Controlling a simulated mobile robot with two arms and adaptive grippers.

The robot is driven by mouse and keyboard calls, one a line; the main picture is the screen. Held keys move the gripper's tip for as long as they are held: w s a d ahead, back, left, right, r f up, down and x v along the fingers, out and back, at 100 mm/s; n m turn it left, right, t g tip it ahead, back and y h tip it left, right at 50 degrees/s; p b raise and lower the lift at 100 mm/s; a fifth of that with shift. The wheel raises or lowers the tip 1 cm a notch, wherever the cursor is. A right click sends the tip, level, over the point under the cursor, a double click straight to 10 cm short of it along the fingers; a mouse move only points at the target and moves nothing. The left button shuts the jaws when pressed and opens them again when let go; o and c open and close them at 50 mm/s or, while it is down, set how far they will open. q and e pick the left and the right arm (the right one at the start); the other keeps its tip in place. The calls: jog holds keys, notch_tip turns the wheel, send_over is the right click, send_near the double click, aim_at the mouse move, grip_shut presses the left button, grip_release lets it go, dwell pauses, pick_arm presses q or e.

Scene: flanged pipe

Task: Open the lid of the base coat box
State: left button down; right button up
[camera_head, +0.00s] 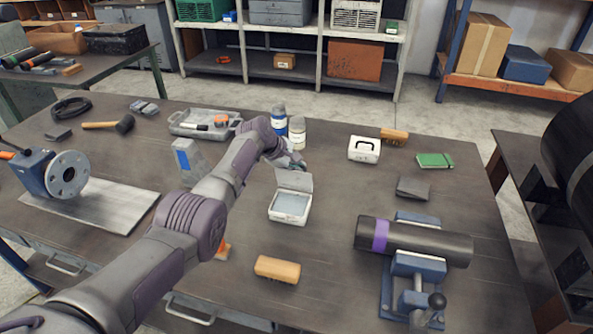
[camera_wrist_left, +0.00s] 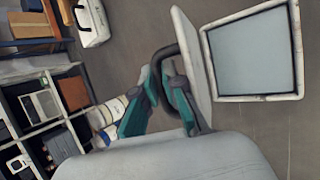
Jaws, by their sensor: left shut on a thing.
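A white box (camera_head: 290,207) stands in the middle of the workbench with its lid (camera_head: 294,181) raised at the back, so the pale grey inside shows. I cannot read a label on it. In the left wrist view the open box (camera_wrist_left: 252,98) is at the upper right, with the lid (camera_wrist_left: 190,55) seen nearly edge-on. My left gripper (camera_head: 293,163) is behind the raised lid. Its teal fingers (camera_wrist_left: 162,92) are shut on the lid's black handle (camera_wrist_left: 157,62). My right gripper is in neither view.
A similar closed white box (camera_head: 364,149) with a black handle stands behind and to the right. Bottles (camera_head: 297,132) stand just behind my gripper. A wooden-backed brush (camera_head: 277,269) lies in front, and a clamped black pipe (camera_head: 420,243) is at the right.

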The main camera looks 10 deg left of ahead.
pick_arm(q)
jog(key=shift+w+r, duration=0.5)
jog(key=shift+w, duration=0.05)
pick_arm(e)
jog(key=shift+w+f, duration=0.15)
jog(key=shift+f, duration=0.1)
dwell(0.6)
pick_arm(q)
jog(key=c, duration=1.5)
grip_release()
jog(key=shift+w+d+f, duration=0.1)
jog(key=shift+c, duration=0.2)
jog(key=shift+f, duration=0.35)
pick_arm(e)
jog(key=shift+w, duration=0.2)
pick_arm(q)
jog(key=shift+f, duration=0.15)
